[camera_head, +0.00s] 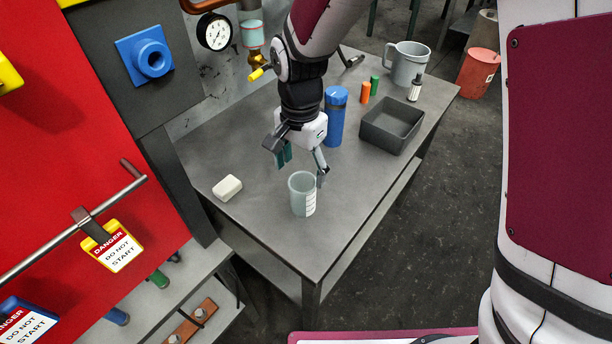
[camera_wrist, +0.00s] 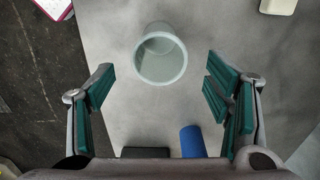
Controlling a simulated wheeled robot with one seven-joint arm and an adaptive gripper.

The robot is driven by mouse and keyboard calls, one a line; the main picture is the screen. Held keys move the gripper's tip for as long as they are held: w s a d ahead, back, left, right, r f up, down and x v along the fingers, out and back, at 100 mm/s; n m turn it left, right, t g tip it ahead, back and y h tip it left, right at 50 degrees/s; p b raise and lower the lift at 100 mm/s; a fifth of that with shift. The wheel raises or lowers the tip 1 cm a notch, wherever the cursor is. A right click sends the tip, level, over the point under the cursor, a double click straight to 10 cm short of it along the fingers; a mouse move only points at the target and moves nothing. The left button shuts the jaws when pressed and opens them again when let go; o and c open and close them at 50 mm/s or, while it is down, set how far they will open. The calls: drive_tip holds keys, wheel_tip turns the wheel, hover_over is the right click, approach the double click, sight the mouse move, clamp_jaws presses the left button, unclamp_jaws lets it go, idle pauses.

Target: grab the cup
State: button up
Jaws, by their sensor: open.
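A translucent grey-green cup (camera_head: 302,194) with white markings on its side stands upright on the grey metal table (camera_head: 262,222), near its front edge. The cup (camera_wrist: 161,54) also shows in the wrist view, seen from above, and looks empty. My gripper (camera_head: 303,166) is above the table, just behind the cup in the head view. In the wrist view my gripper (camera_wrist: 163,92) is open, its green-padded fingers apart. The cup lies ahead of and between the two fingers, touching neither. Nothing is between the fingertips.
A white block (camera_head: 227,188) lies left of the cup. Behind stand a blue cylinder (camera_head: 336,114), a dark open bin (camera_head: 392,124), a grey mug (camera_head: 408,62), small orange and green cylinders, and a small bottle (camera_head: 415,88). A red panel (camera_head: 60,140) rises at left. The table right of the cup is clear.

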sight(303, 196)
wheel_tip(303, 196, down, 10)
drive_tip(key=shift+r, duration=0.1)
idle(0.4)
drive_tip(key=shift+c, duration=0.2)
drive_tip(key=c, duration=1.2)
